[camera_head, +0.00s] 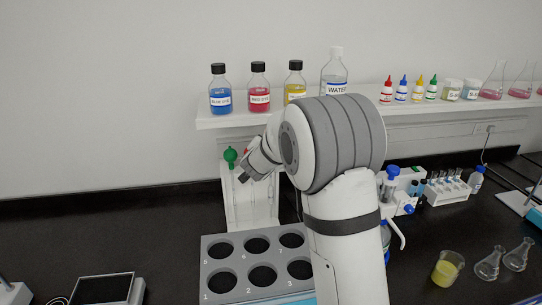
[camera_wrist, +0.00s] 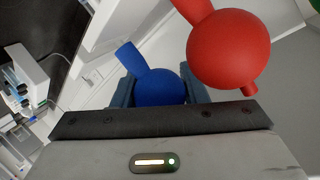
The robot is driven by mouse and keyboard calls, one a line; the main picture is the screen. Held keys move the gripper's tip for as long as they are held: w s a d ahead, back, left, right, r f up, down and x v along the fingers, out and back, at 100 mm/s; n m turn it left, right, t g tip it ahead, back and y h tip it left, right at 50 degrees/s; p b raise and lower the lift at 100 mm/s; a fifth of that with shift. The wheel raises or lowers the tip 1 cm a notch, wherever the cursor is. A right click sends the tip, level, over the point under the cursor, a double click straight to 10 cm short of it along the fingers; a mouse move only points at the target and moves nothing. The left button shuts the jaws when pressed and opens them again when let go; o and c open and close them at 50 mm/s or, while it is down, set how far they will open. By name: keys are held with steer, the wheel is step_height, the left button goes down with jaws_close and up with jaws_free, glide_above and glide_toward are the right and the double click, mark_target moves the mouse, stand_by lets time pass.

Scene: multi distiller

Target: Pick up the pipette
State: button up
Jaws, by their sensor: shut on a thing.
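My gripper (camera_head: 243,176) is at the white pipette stand (camera_head: 250,208) in the head view. In the wrist view its dark fingers lie on both sides of a blue pipette bulb (camera_wrist: 160,84), and it is shut on that blue-bulbed pipette. The arm and gripper hide the blue bulb in the head view, and the pipette's lower part is not seen. A red bulb (camera_wrist: 228,48) is close beside it in the wrist view. A green bulb (camera_head: 230,155) shows to the left of my gripper in the head view.
A grey rack with numbered holes (camera_head: 210,291) stands in front of the stand. Above is a shelf (camera_head: 215,122) with dye bottles and a water bottle (camera_head: 334,68). A beaker of yellow liquid (camera_head: 447,268) and flasks (camera_head: 488,264) stand at right. Black bench at left is mostly clear.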

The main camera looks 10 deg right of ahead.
steer(key=shift+r, duration=0.45)
steer(key=s+b, duration=0.3)
steer(key=s, duration=0.6)
step_height(320, 180, up, 13)
steer(key=p, duration=0.5)
steer(key=s, duration=0.6)
steer(key=shift+s+r+p, duration=0.3)
steer(key=shift+r+p, duration=0.05)
steer(key=shift+r, duration=0.1)
step_height(320, 180, up, 3)
steer(key=p, duration=0.3)
steer(key=shift+p, duration=0.35)
steer(key=shift+a+f, duration=0.1)
steer(key=shift+f, duration=0.1)
